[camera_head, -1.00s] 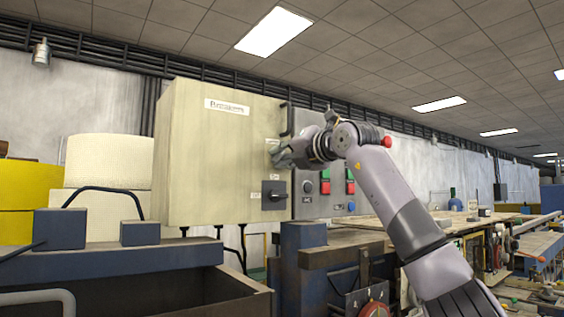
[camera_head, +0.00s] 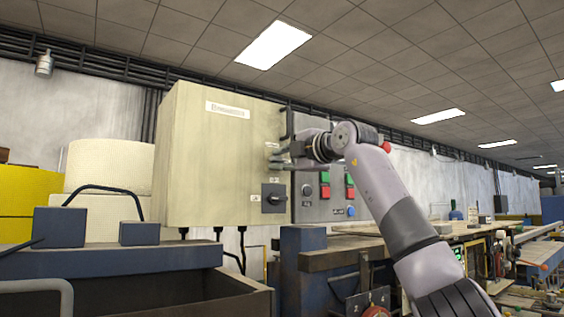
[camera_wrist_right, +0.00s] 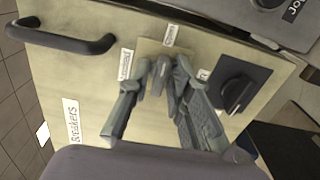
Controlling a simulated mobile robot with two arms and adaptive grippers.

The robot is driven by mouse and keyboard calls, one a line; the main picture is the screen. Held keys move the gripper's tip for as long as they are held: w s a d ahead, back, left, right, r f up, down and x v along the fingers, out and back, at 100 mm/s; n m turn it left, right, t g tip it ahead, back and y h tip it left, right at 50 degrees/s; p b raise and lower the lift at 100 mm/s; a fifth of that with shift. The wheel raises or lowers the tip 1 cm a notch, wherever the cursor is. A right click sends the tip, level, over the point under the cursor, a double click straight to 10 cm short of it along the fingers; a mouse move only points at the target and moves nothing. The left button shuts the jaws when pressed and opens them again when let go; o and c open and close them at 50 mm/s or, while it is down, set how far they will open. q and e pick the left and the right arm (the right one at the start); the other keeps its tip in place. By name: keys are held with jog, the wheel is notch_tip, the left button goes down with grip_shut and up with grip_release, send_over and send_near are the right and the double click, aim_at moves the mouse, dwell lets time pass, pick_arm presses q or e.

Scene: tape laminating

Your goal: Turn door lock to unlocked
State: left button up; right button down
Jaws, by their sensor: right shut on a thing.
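The door lock shows in the right wrist view as a light plate (camera_wrist_right: 150,46) with a small grey handle (camera_wrist_right: 159,76) on the beige cabinet door (camera_head: 225,160). Small white labels (camera_wrist_right: 125,64) sit beside it; their text is hard to read. My right gripper (camera_wrist_right: 160,78) is closed around the handle, a finger on each side. In the head view, my right gripper (camera_head: 277,158) reaches the door from the right, and its fingertips partly hide the lock. My left gripper is in neither view.
A black rotary switch (camera_head: 273,197) sits below the lock. A grey button panel (camera_head: 322,205) stands right of the cabinet, with a black door handle (camera_wrist_right: 60,37) above the lock. Blue machine frames (camera_head: 110,262) and a cluttered bench (camera_head: 460,235) lie below and right.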

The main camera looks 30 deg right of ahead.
jog(key=shift+m, duration=0.3)
jog(key=c, duration=1.7)
grip_release()
jog(key=s+d, duration=0.1)
jog(key=s, duration=1)
jog(key=shift+s+d, duration=0.4)
